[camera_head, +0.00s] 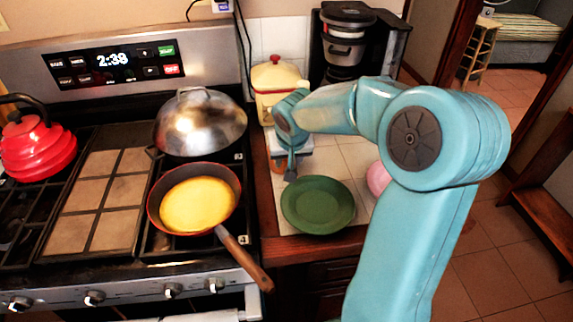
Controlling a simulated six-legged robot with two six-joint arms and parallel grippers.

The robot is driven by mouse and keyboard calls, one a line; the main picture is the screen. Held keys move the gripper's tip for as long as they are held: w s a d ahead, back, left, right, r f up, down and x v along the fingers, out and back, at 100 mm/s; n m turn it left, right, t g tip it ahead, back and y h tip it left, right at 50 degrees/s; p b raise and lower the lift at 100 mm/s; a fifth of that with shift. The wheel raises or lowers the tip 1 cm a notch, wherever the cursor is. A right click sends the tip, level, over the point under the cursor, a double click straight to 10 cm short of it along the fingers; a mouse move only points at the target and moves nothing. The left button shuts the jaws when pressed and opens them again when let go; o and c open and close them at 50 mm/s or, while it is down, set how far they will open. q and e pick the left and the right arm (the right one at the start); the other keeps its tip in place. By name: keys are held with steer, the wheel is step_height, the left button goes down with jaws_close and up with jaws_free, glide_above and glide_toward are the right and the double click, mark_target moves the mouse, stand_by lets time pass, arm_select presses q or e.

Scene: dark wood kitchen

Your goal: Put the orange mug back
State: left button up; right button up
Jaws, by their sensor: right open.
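A small orange patch, likely the orange mug (277,164), shows on the tiled counter just left of my right gripper. The gripper hides much of it. My right gripper (291,172) is open and points down beside the orange thing, above the counter behind the green plate. I cannot tell whether the fingers touch it. My left gripper is not in view.
A green plate (317,205) lies on the counter in front of the gripper. A pink round thing (377,179) is partly behind my arm. A pan (198,200) sits on the stove left.

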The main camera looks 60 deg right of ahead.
steer(key=v, duration=0.6)
steer(key=shift+r, duration=0.25)
steer(key=shift+s, duration=0.1)
